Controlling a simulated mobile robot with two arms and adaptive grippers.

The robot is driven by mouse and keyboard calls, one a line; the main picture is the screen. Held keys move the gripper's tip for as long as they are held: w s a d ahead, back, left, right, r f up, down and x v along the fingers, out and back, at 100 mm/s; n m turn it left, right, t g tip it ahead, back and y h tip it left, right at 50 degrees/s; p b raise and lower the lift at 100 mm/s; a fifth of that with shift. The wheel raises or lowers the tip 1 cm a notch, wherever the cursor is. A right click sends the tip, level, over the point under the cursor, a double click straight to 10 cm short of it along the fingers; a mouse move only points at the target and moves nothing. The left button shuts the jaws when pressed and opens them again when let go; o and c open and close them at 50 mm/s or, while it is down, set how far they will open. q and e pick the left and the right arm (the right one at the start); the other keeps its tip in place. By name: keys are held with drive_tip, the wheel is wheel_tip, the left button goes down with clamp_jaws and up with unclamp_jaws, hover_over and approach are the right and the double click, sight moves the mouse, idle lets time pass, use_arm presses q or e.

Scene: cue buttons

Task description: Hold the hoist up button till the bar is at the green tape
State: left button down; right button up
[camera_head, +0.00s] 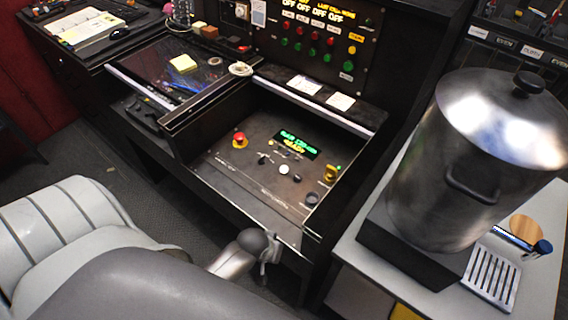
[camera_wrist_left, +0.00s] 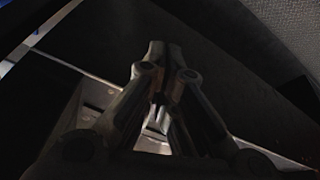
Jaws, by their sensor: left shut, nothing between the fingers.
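The console's control panel (camera_head: 250,175) is in the middle of the head view. It has a red mushroom button (camera_head: 239,141), a white button (camera_head: 284,169), several small dark controls, a yellow control (camera_head: 331,173) and a black knob (camera_head: 311,199). A green-lettered display (camera_head: 297,145) is lit above them. I cannot read which control is hoist up. I cannot make out the bar or the green tape. My left gripper (camera_head: 270,252) is low in front of the panel's near edge, apart from the buttons. In the wrist view its fingers (camera_wrist_left: 164,50) are together and empty.
A large metal urn (camera_head: 450,170) stands on the side table at right, near a drip tray (camera_head: 491,277). An upright panel (camera_head: 310,35) with coloured buttons rises behind. Two white notes (camera_head: 305,85) lie on the ledge. A pale chair (camera_head: 70,225) is at left.

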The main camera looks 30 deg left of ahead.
use_arm(q)
drive_tip(key=w+a+r+n+t, duration=0.1)
drive_tip(key=w+a+r+n, duration=0.2)
drive_tip(key=w+r+n, duration=0.35)
drive_tip(key=w+a+r+n+t, duration=0.1)
drive_tip(key=w+a+r+n, duration=0.1)
drive_tip(key=w+n, duration=0.4)
drive_tip(key=w+a+r+n+t, duration=0.2)
drive_tip(key=w+a+r+n, duration=0.1)
drive_tip(key=w+a+n, duration=0.2)
drive_tip(key=w+a+r+n+t, duration=0.1)
drive_tip(key=w+a+r+n, duration=0.2)
drive_tip(key=w+n, duration=0.3)
drive_tip(key=w, duration=0.3)
drive_tip(key=shift+w+a+n, duration=0.2)
drive_tip(key=shift+w+n, duration=0.05)
drive_tip(key=shift+n, duration=0.1)
drive_tip(key=shift+f, duration=0.1)
